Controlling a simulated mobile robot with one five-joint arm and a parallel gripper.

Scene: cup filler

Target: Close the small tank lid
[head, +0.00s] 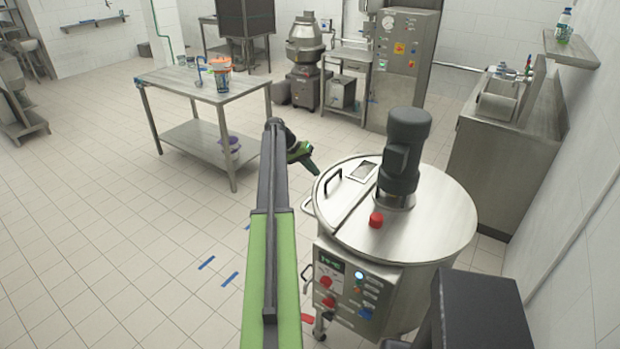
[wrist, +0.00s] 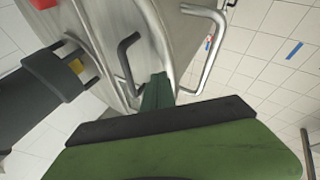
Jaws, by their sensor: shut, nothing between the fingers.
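The small tank lid (head: 346,189) is the left part of the round steel tank's (head: 430,215) top. It looks flat and level with the rest of the top; any small gap at its edge is too fine to tell. A black handle (head: 333,181) stands on the lid, and it also shows in the wrist view (wrist: 128,62). My gripper (head: 314,169) is shut and empty, beside the lid's outer left edge near the handle. In the wrist view my gripper's tip (wrist: 157,88) overlaps the lid edge; contact cannot be told.
A dark motor (head: 402,155) stands on the tank top, with a red knob (head: 376,220) in front of it. A bent metal bar (wrist: 212,50) sticks out from the tank's side by my gripper. A steel table (head: 203,93) stands at the back left.

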